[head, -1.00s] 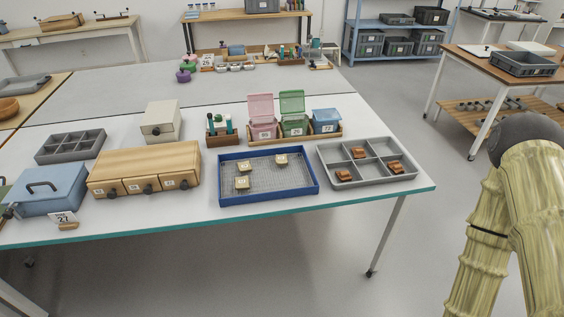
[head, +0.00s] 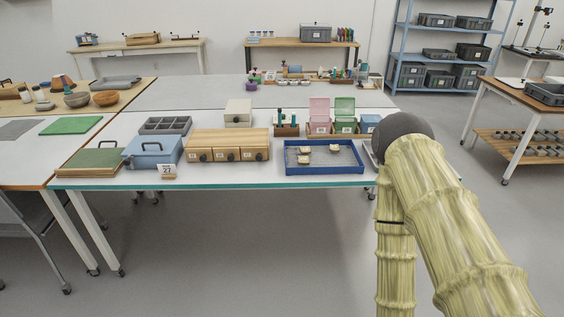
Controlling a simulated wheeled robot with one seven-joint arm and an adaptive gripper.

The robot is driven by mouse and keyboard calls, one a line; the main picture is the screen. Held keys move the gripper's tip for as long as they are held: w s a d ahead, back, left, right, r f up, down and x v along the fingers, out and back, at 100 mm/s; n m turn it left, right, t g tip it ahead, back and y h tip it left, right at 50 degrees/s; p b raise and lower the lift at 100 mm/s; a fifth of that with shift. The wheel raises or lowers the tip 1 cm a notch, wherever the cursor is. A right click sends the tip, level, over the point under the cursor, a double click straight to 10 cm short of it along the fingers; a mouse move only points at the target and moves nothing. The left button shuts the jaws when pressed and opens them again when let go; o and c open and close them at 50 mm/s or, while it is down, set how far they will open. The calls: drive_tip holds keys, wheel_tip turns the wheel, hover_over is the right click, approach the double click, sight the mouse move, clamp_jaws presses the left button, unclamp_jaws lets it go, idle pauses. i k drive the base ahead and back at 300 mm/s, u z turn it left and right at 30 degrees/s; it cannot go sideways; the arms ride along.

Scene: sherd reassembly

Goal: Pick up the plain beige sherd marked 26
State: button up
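Three small beige sherds lie in a blue-rimmed tray (head: 325,171) near the front edge of the white table. One sherd (head: 305,149) is at the back left, one (head: 334,147) at the back right, and one (head: 303,159) at the front left. Their marks are too small to read, so I cannot tell which is 26. My gripper is not in view. My arm rises at the right of the picture, to the right of the blue tray, and hides most of the grey tray beside it.
A wooden drawer box (head: 228,145), a blue case (head: 152,152) and a card reading 27 (head: 167,170) are left of the tray. Pink (head: 319,116) and green (head: 344,116) lidded boxes stand behind it. Open floor (head: 250,240) lies in front of the table.

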sight(333, 148)
drive_tip(key=u, duration=0.95)
drive_tip(key=i, duration=1.05)
drive_tip(key=z, duration=0.55)
drive_tip(key=i, duration=0.7)
drive_tip(key=z, duration=0.8)
